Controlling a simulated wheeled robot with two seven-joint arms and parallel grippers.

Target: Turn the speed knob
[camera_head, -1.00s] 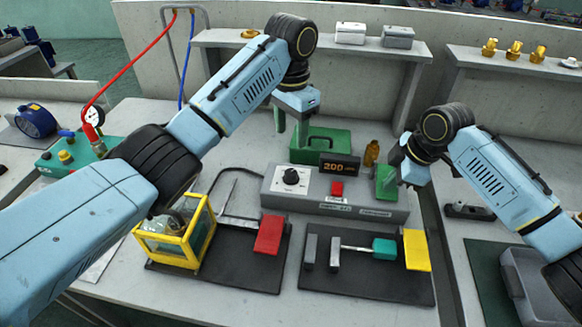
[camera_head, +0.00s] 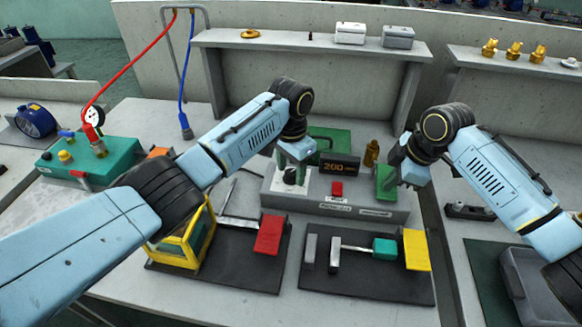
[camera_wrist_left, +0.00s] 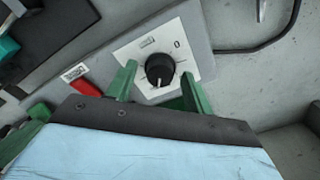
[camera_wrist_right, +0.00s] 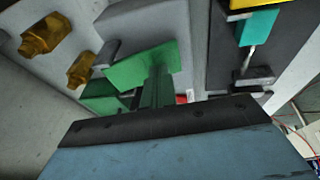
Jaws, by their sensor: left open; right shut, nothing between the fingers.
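The speed knob (camera_wrist_left: 160,69) is black with a pale pointer mark, on a white dial plate (camera_wrist_left: 191,47) of the grey console (camera_head: 330,200). My left gripper (camera_head: 291,174) is above it, open. In the left wrist view its green fingers (camera_wrist_left: 158,76) stand on either side of the knob; I cannot tell whether they touch it. In the head view the gripper partly hides the knob. My right gripper (camera_wrist_right: 157,88) is shut and empty at a green upright plate (camera_wrist_right: 130,66) on the console's right end; contact is unclear. The plate also shows in the head view (camera_head: 383,184).
The console display (camera_head: 338,166) reads 200, with a red button (camera_head: 337,188) below. Black mats in front hold a yellow-framed box (camera_head: 185,243), a red flag (camera_head: 268,235) and a yellow flag (camera_head: 416,250).

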